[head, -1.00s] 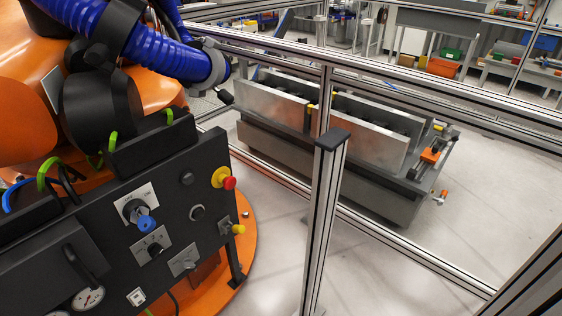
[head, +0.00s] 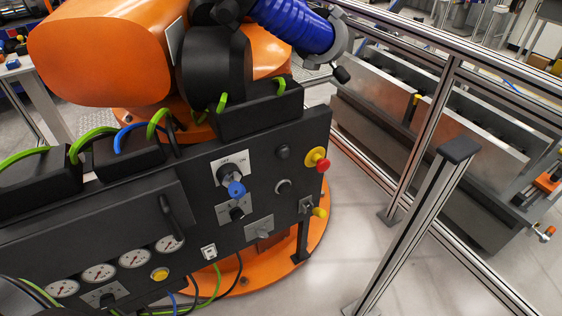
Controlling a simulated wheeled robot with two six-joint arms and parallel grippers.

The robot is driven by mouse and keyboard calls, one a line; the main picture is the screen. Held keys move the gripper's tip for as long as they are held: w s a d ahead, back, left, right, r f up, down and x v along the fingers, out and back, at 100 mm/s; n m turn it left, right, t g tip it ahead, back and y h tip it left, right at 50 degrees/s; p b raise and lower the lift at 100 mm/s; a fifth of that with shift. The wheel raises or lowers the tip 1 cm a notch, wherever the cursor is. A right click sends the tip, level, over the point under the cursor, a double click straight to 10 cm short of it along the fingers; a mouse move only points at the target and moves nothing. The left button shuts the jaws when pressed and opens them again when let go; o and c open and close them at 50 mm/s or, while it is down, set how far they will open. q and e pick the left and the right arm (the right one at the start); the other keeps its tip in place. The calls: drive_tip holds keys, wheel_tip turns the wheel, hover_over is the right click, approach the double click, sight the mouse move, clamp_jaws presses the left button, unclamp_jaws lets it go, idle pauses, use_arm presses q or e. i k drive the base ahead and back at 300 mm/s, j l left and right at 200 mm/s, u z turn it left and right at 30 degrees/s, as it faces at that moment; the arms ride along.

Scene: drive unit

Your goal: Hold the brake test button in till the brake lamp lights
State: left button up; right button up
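A dark control panel (head: 262,150) stands below an orange machine. It carries a black push button with a silver ring (head: 283,187), a dark round cap (head: 283,152) above it, and a yellow round button (head: 160,274) low on the left part. The labels are too small to read, so I cannot tell which is the brake test button or the brake lamp. No lamp looks clearly lit. Neither of my grippers is in view.
The panel also has a red emergency stop (head: 323,165), a blue knob (head: 236,189), a yellow-tipped switch (head: 319,212), a dark handle (head: 175,217) and several gauges (head: 134,258). A metal fence post (head: 415,225) stands to the right. Grey floor is free between them.

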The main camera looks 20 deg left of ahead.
sight(285, 188)
drive_tip(key=i+j+u, duration=0.1)
drive_tip(key=i+j, duration=0.7)
drive_tip(key=j, duration=0.1)
